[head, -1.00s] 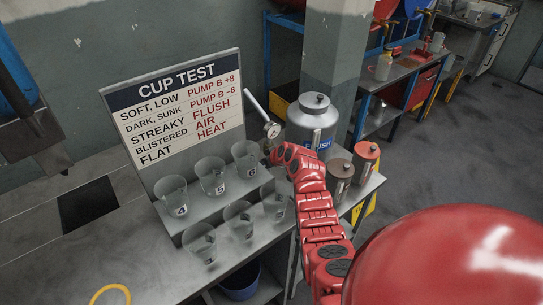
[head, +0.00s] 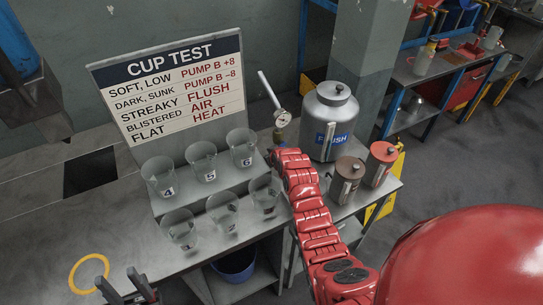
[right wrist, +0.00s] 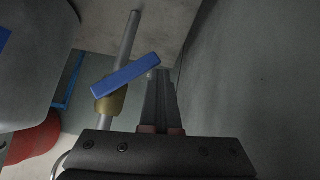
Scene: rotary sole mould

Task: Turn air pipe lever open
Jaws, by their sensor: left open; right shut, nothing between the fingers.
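In the right wrist view a blue lever (right wrist: 125,76) sits slanted across a brass valve (right wrist: 109,104) on a grey air pipe (right wrist: 130,38). In the head view the pipe (head: 268,90) rises behind a round gauge (head: 282,117), and my red right arm hides the lever and the right gripper. My left gripper (head: 118,280) is open and empty over the bench at the bottom left.
Several numbered clear cups (head: 202,160) stand on the stepped stand below the CUP TEST board (head: 170,80). A yellow ring (head: 88,273) lies on the bench.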

